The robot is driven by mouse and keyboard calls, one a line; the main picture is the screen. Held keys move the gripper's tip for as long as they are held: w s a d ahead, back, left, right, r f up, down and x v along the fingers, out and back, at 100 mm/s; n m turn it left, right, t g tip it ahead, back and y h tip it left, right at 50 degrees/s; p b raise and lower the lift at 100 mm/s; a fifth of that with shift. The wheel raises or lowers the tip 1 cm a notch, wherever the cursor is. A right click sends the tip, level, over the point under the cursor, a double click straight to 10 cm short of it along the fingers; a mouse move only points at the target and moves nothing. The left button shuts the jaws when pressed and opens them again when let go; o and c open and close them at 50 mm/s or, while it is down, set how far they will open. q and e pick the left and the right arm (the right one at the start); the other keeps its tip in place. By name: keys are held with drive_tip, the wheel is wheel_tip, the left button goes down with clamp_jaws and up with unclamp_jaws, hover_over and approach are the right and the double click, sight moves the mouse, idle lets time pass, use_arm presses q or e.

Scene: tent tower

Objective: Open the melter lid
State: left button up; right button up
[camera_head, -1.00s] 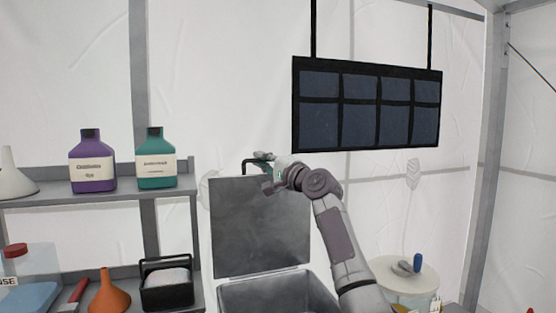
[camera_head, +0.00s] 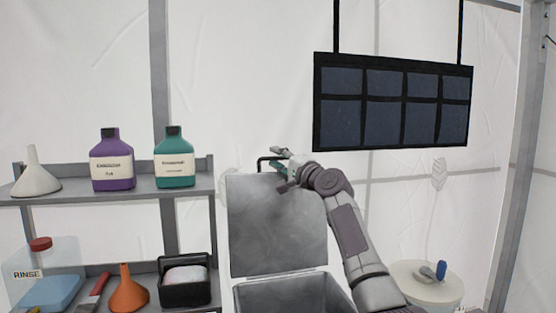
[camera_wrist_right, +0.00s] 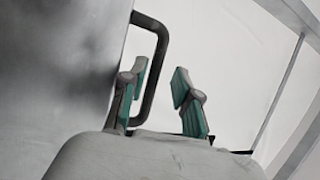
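The melter is a grey metal box (camera_head: 290,293) at the bottom middle of the head view. Its lid (camera_head: 277,225) stands raised, close to upright, at the back of the box. A black bar handle (camera_head: 262,162) sits at the lid's top edge; it also shows in the right wrist view (camera_wrist_right: 161,60). My right gripper (camera_head: 284,162) is at this handle. In the right wrist view its green-padded fingers (camera_wrist_right: 160,100) are apart, with the handle bar close to the left finger. Whether they touch is unclear. My left gripper is not in view.
A shelf (camera_head: 110,200) at left holds a purple bottle (camera_head: 112,165), a green bottle (camera_head: 174,163) and a white funnel (camera_head: 36,178). An orange funnel (camera_head: 128,292) and a black basket (camera_head: 185,292) are lower. A dark panel (camera_head: 393,105) hangs at upper right. A pale round container (camera_head: 425,285) stands right.

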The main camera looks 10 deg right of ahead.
idle(0.3)
drive_tip(key=v, duration=1.2)
drive_tip(key=shift+d+f, duration=0.1)
idle(0.3)
